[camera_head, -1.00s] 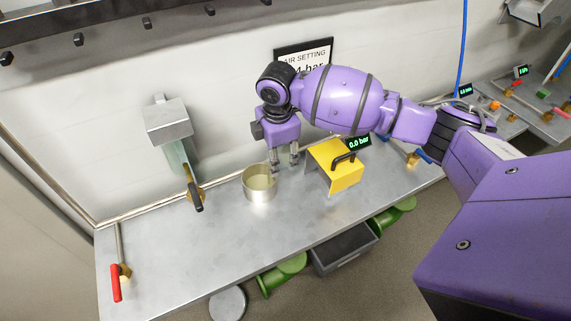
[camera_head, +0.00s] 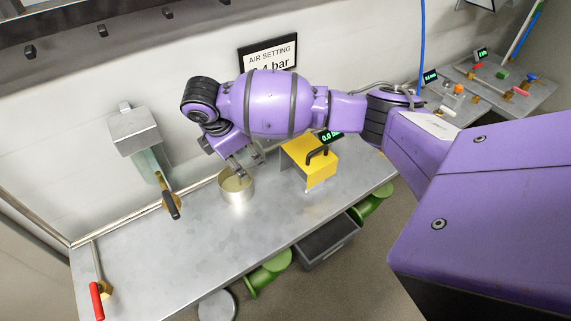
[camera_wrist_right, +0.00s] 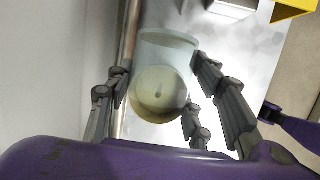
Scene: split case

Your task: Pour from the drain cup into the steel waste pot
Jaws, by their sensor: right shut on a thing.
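The steel waste pot (camera_head: 236,190) stands upright on the metal bench, with a pale yellowish inside. My right gripper (camera_head: 246,166) is just above the pot's back right rim, tilted, and shut on the drain cup. In the right wrist view the clear cup (camera_wrist_right: 166,42) lies between the fingers of my right gripper (camera_wrist_right: 158,88), its rim pointing away from the wrist. A round yellowish area shows between the fingers; I cannot tell whether it is liquid in the cup or the pot seen through it. No stream is clear to see. My left gripper is out of view.
A yellow cover (camera_head: 318,172) with a black handle and a gauge stands right of the pot. A wall unit with a black-handled tap (camera_head: 171,204) is at left. A red-handled valve (camera_head: 97,299) sits at the bench's left end. The front left bench is clear.

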